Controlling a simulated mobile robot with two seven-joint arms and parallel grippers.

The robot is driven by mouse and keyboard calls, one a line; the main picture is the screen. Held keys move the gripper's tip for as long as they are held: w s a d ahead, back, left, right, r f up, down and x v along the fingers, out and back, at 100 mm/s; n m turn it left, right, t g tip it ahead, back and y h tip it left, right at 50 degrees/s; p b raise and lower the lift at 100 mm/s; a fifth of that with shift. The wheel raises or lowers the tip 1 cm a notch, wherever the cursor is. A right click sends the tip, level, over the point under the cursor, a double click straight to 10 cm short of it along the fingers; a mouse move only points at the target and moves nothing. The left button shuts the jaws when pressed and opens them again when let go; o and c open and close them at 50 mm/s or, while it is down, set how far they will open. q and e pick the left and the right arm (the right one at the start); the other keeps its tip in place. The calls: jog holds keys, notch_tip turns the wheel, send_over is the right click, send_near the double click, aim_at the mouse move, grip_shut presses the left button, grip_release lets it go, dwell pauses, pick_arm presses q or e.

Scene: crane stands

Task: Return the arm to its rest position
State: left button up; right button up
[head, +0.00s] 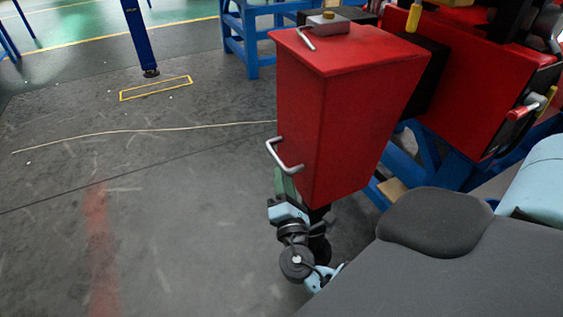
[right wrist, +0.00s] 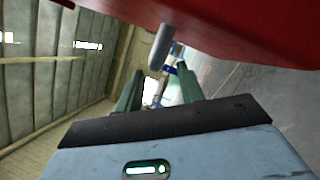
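My right gripper (head: 284,178) is low at the left side of a red box (head: 345,110), just below the box's metal side handle (head: 285,158). In the right wrist view its two green fingers (right wrist: 160,82) stand apart with a gap between them. Nothing shows held in that gap. The rounded end of a grey bar, seemingly the handle (right wrist: 161,48), hangs beyond the fingers, under the red surface (right wrist: 235,28). I cannot tell whether the gripper touches the handle. My left gripper is in neither view.
Blue stands (head: 250,50) are behind the red box. Another red block (head: 465,95) is at the right. A blue post (head: 140,38) stands at the back left near a yellow floor outline (head: 156,88). The grey floor (head: 170,200) at the left is clear.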

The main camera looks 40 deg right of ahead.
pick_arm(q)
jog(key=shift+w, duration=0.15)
pick_arm(e)
jog(key=shift+s+a+f, duration=0.1)
jog(key=shift+s+a, duration=0.2)
jog(key=shift+s, duration=0.25)
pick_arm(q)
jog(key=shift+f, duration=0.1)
